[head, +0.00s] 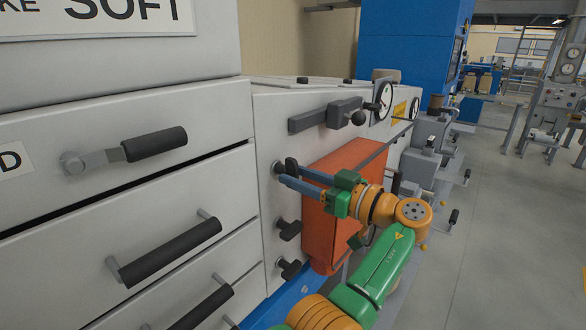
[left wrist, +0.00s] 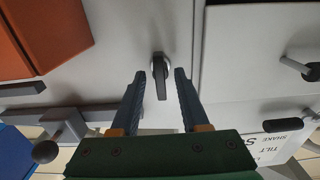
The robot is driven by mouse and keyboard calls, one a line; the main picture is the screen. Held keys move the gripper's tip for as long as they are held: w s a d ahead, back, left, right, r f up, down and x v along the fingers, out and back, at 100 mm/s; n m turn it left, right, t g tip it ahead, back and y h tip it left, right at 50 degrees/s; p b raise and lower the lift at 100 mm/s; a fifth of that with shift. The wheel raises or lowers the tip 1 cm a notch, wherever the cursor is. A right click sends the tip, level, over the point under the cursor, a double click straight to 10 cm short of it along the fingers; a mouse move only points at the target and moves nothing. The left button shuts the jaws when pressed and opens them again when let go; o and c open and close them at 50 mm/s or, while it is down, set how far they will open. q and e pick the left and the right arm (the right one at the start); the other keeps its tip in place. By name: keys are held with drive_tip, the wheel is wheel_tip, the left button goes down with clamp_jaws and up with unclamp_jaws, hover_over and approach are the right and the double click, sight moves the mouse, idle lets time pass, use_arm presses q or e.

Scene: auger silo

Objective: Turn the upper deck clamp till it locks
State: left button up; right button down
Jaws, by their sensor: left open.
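The upper deck clamp (head: 291,164) is a small dark handle on a round pivot, on the pale cabinet panel. In the left wrist view the clamp (left wrist: 160,78) stands between my fingertips, with its handle lying along the line of the fingers. My left gripper (head: 281,176) is open around it; its blue-grey fingers (left wrist: 158,88) show a gap on both sides of the handle. In the head view the fingers partly hide the clamp. Two similar dark clamps sit below it, a middle one (head: 288,229) and a lower one (head: 289,268). My right gripper is not in view.
An orange box (head: 340,165) juts from the panel just right of the clamps, close to my left gripper. A bar with a ball-ended lever (head: 330,115) is above. Drawers with dark handles (head: 170,250) are at left. Open floor (head: 500,240) lies at right.

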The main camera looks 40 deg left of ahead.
use_arm(q)
drive_tip(key=shift+a, duration=1.2)
drive_tip(key=shift+d, duration=0.4)
clamp_jaws()
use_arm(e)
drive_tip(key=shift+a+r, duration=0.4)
